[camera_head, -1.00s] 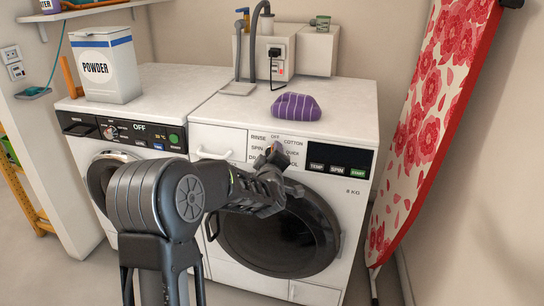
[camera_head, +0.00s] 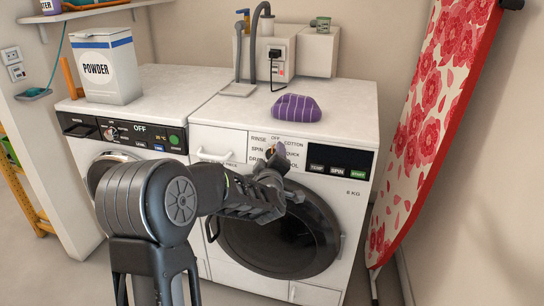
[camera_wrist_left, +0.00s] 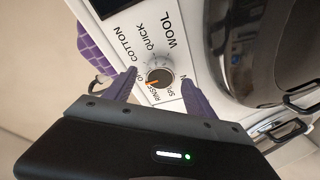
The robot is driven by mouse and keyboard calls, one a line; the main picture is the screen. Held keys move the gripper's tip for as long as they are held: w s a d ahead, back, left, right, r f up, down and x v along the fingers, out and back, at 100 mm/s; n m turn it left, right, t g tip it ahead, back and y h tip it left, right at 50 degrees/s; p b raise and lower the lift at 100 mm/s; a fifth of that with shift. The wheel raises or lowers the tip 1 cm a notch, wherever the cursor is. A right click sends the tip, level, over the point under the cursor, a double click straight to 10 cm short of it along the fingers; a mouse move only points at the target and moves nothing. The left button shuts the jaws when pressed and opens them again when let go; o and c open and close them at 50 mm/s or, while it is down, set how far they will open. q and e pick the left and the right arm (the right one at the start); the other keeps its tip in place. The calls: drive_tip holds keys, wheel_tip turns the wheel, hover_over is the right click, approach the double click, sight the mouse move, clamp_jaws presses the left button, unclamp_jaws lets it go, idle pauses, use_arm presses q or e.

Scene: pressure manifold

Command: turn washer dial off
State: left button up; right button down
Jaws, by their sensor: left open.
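The washer (camera_head: 230,185) is the white right-hand machine with a large dark door. Its round dial (camera_head: 270,153) sits on a label panel with OFF at the top and is partly hidden by my left gripper in the head view. In the left wrist view the dark dial (camera_wrist_left: 160,77) shows an orange pointer aimed roughly between the OFF and RINSE labels. My left gripper (camera_head: 279,158) is open in front of the panel. Its two purple-grey fingers (camera_wrist_left: 161,90) stand on either side of the dial, apparently not gripping it. My right gripper is not seen.
A second machine (camera_head: 100,160) with its own OFF panel stands at left. A purple striped cloth (camera_head: 296,108) and a POWDER box (camera_head: 106,66) lie on top. A floral ironing board (camera_head: 430,130) leans at right. The washer door (camera_head: 300,240) lies below the gripper.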

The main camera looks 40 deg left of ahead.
use_arm(q)
drive_tip(key=v, duration=0.6)
idle(0.4)
